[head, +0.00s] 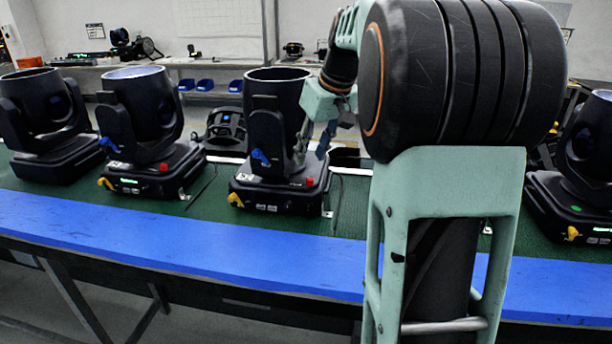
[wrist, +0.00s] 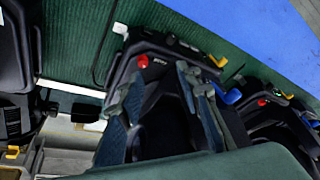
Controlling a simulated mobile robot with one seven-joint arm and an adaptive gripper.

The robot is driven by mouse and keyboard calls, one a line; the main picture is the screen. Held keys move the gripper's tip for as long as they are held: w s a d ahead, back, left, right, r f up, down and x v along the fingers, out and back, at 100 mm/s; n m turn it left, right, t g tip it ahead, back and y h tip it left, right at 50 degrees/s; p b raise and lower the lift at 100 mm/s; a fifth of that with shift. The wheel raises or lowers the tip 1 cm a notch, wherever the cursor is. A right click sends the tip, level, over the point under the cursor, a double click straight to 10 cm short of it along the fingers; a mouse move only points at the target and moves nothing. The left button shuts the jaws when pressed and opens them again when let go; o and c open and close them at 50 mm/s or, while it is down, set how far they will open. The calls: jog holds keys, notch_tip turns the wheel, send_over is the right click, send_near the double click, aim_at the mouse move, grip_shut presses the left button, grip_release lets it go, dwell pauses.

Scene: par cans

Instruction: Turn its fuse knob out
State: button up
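The middle black par can (head: 270,95) stands on the bench, its head upright on a square base (head: 262,197). A red knob (head: 309,182) sits on top of the base at its right side; it also shows in the wrist view (wrist: 142,62). I take it to be the fuse knob. My gripper (head: 309,157) points down just above the knob, its two fingers apart and empty. In the wrist view my gripper (wrist: 160,78) has fingers spread to either side, with the knob slightly beyond the tips. I see no contact with it.
A blue lever (head: 260,157) and a yellow lever (head: 235,200) are on the same can. Other par cans stand left (head: 143,110) and far right (head: 585,150). The green bench top (head: 350,200) has a blue front edge (head: 200,252). My arm hides part of the bench.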

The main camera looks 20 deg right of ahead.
aim_at(311, 180)
jog(key=w+f, duration=0.1)
jog(key=f, duration=0.2)
jog(key=w+d+f, duration=0.1)
jog(key=w+f, duration=0.1)
jog(key=f, duration=0.1)
jog(key=w+d+f, duration=0.1)
jog(key=f, duration=0.2)
jog(key=shift+w+d+f, duration=0.2)
jog(key=shift+w+d, duration=0.05)
jog(key=shift+w, duration=0.05)
grip_shut()
